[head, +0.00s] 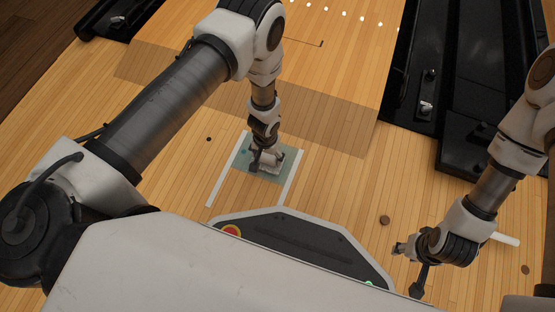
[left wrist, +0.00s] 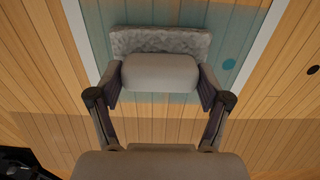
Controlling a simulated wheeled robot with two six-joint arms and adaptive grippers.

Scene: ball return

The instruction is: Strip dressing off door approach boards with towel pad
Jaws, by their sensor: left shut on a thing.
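A translucent teal patch of dressing (head: 243,163) lies on the wooden boards between two white strips, and it also fills the top of the left wrist view (left wrist: 235,45). My left gripper (head: 262,163) is shut on the towel pad (head: 274,161), over the patch. In the left wrist view the pad (left wrist: 160,72) is a pale grey block with a rough grey towel face, between the two fingers. I cannot tell whether that face touches the boards. My right gripper (head: 409,266) is open and empty above the boards at the lower right.
White strips flank the patch at left (head: 223,175) and right (head: 291,178). A darker band of boards (head: 240,100) crosses behind it. Black channels (head: 425,85) run along the lane at upper right. A brown disc (head: 385,220) lies on the boards. Bare boards surround the patch.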

